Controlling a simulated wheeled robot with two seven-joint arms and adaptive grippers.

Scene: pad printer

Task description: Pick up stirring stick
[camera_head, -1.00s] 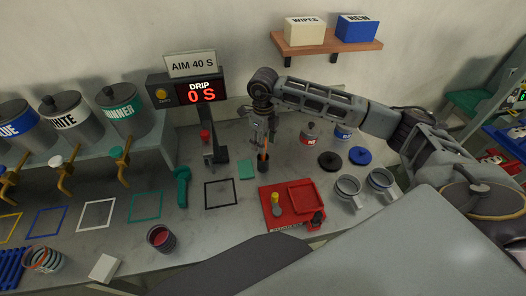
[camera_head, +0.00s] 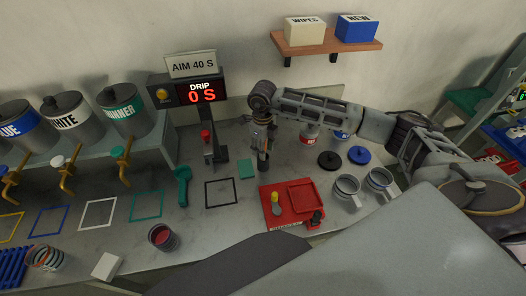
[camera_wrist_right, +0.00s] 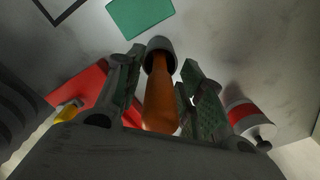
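The stirring stick has an orange handle (camera_wrist_right: 162,95) and stands in a small dark round holder (camera_head: 263,164) on the bench, which also shows in the right wrist view (camera_wrist_right: 159,46). My right gripper (camera_head: 263,147) is just above the holder, pointing down. In the right wrist view the right gripper (camera_wrist_right: 163,75) has its two green-padded fingers on either side of the handle, with a gap visible at the right finger. In the head view the gripper hides most of the stick. My left gripper is not in view.
A red tray (camera_head: 273,217) with a yellow-handled tool lies in front. Two grey mugs (camera_head: 347,186) and black and blue lids (camera_head: 329,160) lie to the right. Labelled cans (camera_head: 310,134) stand behind.

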